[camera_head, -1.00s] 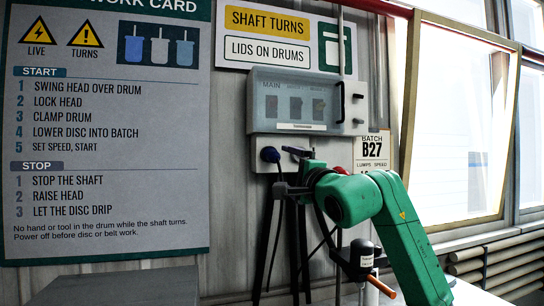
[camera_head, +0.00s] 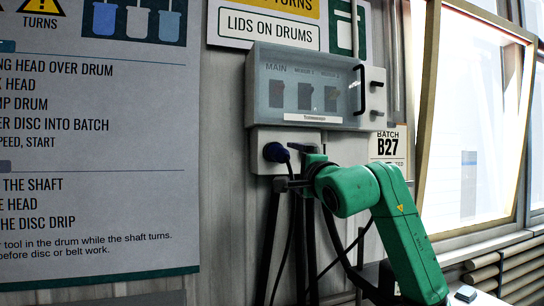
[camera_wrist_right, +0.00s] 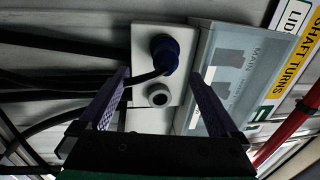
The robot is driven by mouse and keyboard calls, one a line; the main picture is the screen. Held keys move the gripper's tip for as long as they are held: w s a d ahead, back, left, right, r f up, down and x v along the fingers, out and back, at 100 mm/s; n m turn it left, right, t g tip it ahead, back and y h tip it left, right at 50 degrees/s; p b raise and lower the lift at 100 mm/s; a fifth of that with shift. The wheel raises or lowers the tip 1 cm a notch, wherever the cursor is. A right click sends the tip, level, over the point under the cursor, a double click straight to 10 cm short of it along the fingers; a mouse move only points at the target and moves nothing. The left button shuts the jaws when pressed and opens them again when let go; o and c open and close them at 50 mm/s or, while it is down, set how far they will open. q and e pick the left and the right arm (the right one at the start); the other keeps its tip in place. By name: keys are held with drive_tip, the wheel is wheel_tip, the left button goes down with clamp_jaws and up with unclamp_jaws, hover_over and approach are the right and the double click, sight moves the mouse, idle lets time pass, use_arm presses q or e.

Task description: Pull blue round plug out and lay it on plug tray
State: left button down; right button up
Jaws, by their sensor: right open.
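The blue round plug (camera_head: 275,153) sits in the pale socket plate (camera_head: 262,164) below the switch panel, with a dark cable hanging from it. In the right wrist view, the plug (camera_wrist_right: 165,50) is ahead of the fingers, slightly above the middle of their gap. My right gripper (camera_wrist_right: 158,74) is open, its two purple fingers apart with nothing held between them. In the head view, my right gripper (camera_head: 292,170) is just right of the plug and seen partly from the side. No plug tray can be made out. My left gripper is out of view.
A clear-covered switch panel (camera_head: 305,90) with black handles projects just above the socket plate. Several dark cables (camera_head: 290,240) hang below. A window (camera_head: 475,130) is at the right.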

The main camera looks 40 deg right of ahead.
sight(286, 157)
drive_tip(key=w+p, duration=0.1)
drive_tip(key=w+r+p, duration=0.1)
drive_tip(key=w+d+p, duration=0.1)
drive_tip(key=shift+w+r, duration=0.2)
drive_tip(key=shift+r, duration=0.1)
drive_tip(key=p+x, duration=0.2)
drive_tip(key=shift+d+r+p, duration=0.1)
drive_tip(key=shift+r+p, duration=0.15)
drive_tip(key=shift+p, duration=0.05)
drive_tip(key=shift+w+d+p, duration=0.2)
drive_tip(key=shift+w+p, duration=0.35)
drive_tip(key=shift+w+d+f, duration=0.1)
drive_tip(key=shift+w+f, duration=0.15)
drive_tip(key=shift+w, duration=0.05)
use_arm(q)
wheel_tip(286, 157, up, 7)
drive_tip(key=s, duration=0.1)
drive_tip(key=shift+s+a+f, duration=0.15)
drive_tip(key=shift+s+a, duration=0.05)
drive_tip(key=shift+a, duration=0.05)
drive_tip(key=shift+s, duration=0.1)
use_arm(e)
drive_tip(key=shift+s+r, duration=0.1)
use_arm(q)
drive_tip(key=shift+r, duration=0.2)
